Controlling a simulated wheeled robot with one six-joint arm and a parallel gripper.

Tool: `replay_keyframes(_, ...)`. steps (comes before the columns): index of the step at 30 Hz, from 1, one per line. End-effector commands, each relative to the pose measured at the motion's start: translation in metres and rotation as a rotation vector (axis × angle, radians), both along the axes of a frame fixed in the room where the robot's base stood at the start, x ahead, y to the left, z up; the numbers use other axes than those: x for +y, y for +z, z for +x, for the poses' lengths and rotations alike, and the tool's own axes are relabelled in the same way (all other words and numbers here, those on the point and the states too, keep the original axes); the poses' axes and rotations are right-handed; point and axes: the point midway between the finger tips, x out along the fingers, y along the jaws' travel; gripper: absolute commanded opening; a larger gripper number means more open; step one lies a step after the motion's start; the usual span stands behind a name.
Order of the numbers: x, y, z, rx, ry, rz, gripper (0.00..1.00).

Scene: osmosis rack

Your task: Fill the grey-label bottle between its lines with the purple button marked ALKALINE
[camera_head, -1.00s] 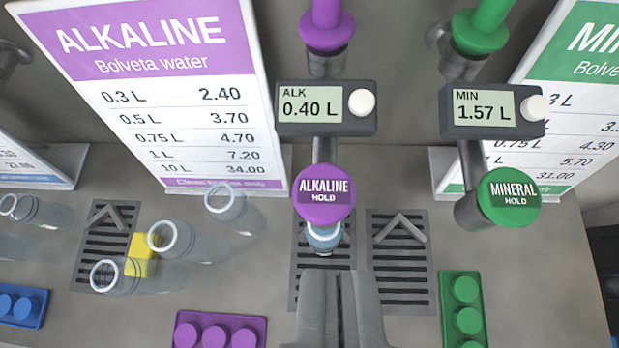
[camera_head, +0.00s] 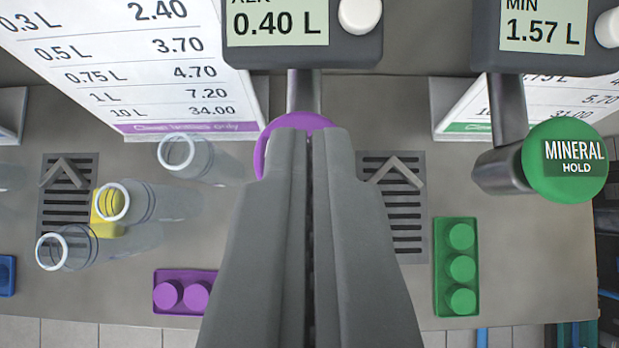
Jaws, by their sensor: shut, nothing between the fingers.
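The purple ALKALINE button (camera_head: 262,150) is mostly hidden behind my gripper (camera_head: 308,135), with only its purple rim showing. My gripper is shut and empty, its tips over the button; I cannot tell if they press it. The ALK display (camera_head: 275,24) above reads 0.40 L. The bottle under the alkaline spout is hidden behind my gripper now. Several clear bottles stand at the left; one (camera_head: 140,200) has a yellow label. I cannot make out a grey label or fill lines.
A green MINERAL button (camera_head: 565,160) is at the right, its display (camera_head: 543,25) reading 1.57 L. A purple cap tray (camera_head: 185,305) and a green cap tray (camera_head: 457,268) lie near the counter's front edge. A drain grate (camera_head: 405,230) right of my gripper is empty.

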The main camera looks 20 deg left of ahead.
Motion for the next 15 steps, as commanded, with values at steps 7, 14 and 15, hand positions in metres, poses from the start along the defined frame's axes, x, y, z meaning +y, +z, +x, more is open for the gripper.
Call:
replay_keyframes(7,0.003,-0.033,0.009,0.001,0.0,0.0,0.0)
replay_keyframes(14,0.003,-0.048,0.009,0.001,0.0,0.0,0.0)
replay_keyframes(15,0.003,-0.049,0.009,0.001,0.0,0.0,0.0)
